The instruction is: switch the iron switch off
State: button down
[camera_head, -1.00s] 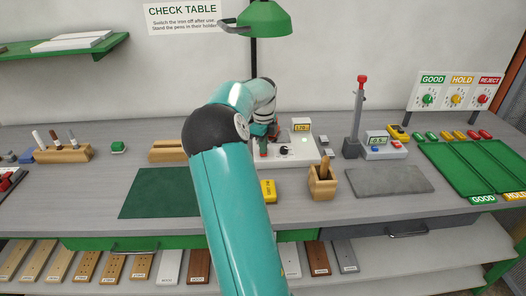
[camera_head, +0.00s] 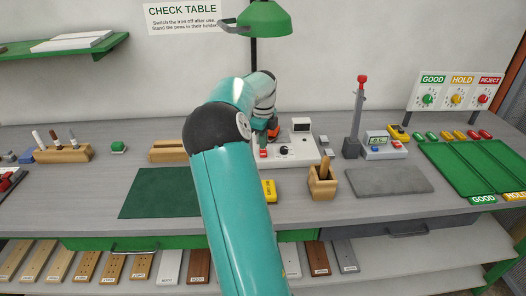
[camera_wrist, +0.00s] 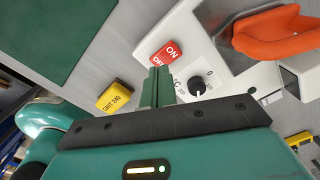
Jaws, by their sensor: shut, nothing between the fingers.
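The iron switch is a red rocker marked ON and OFF (camera_wrist: 167,53) on the white iron station (camera_wrist: 185,35); it also shows in the head view (camera_head: 263,153). My gripper (camera_wrist: 158,71) is shut and empty. Its fingertips are at the OFF end of the rocker and partly cover that lettering; I cannot tell whether they touch. The station's small display (camera_head: 301,124) is dark. A black knob (camera_wrist: 196,86) sits beside the switch. The iron's orange handle (camera_wrist: 275,32) is close by. In the head view my arm hides most of the gripper.
A yellow block (camera_head: 268,190) and a wooden holder (camera_head: 322,185) stand in front of the station. A red-topped stand (camera_head: 355,130) is to its right. A green mat (camera_head: 160,192) lies to the left, with its visible part bare.

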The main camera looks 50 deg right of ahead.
aim_at(263, 154)
jog(key=shift+r, duration=2.15)
jog(key=a+r+n+t, duration=0.1)
jog(key=a+r+n, duration=0.2)
jog(key=a+n, duration=0.5)
jog(key=s+a+r+n+t+y, duration=0.1)
jog(key=a+r+n, duration=0.2)
jog(key=a, duration=0.8)
jog(key=a+r+n+t, duration=0.1)
jog(key=a+r+n, duration=0.2)
jog(key=a+n, duration=0.5)
jog(key=s+a+f+n+t, duration=0.1)
jog(key=s+a+n, duration=0.3)
jog(key=a, duration=0.3)
jog(key=s+a+f+n, duration=0.1)
jog(key=s+a+n, duration=0.3)
jog(key=a+n, duration=0.2)
jog(key=s+a+f+n+t+h, duration=0.1)
jog(key=s+a+n, duration=0.3)
jog(key=a, duration=0.4)
jog(key=shift+s+a+n+t, duration=0.3)
jog(key=shift+s+a+n, duration=0.1)
jog(key=shift+s, duration=0.15)
jog(key=shift+s+d, duration=0.1)
jog(key=shift+d, duration=0.05)
